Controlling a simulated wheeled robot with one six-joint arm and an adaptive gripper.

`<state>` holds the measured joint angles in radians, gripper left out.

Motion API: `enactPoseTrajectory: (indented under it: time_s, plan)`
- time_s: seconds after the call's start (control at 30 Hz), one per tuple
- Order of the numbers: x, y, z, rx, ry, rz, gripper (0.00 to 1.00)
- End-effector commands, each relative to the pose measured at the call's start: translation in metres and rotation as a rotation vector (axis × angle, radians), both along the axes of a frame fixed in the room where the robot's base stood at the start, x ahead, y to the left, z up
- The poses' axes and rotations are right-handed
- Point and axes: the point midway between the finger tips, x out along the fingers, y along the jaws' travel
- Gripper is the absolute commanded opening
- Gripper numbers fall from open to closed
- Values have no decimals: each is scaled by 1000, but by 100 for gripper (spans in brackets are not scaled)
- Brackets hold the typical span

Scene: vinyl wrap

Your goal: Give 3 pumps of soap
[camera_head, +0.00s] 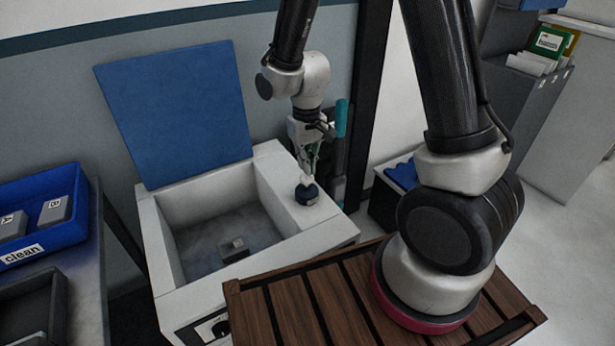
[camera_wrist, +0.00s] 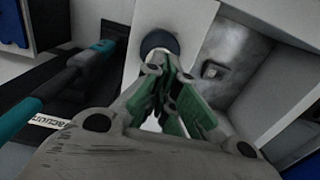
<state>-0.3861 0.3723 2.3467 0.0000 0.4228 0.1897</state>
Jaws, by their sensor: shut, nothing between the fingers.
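The soap dispenser (camera_head: 306,194) is a small dark, round piece with a white top, on the right rim of the white sink unit. In the wrist view its dark round part (camera_wrist: 158,42) shows just beyond my fingertips. My gripper (camera_head: 309,172) points down right over the dispenser. Its green-padded fingers (camera_wrist: 170,75) are shut with nothing between them. The fingertips are at or very close to the white top; I cannot tell whether they touch. The fingers hide part of the dispenser.
The sink basin (camera_head: 215,245) is open, with a small block (camera_head: 234,247) on its floor and a raised blue lid (camera_head: 178,115) behind. A teal-handled tool (camera_head: 341,118) stands close right of my gripper. A blue "clean" bin (camera_head: 45,225) is at left.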

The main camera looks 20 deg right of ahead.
Motion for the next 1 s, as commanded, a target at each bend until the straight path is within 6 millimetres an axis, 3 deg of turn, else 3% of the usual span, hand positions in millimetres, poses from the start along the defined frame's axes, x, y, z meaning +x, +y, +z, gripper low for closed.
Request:
enactPoseTrajectory:
  time_s: [1.0]
  plan:
    - [0,0,-29,0,1,0,0]
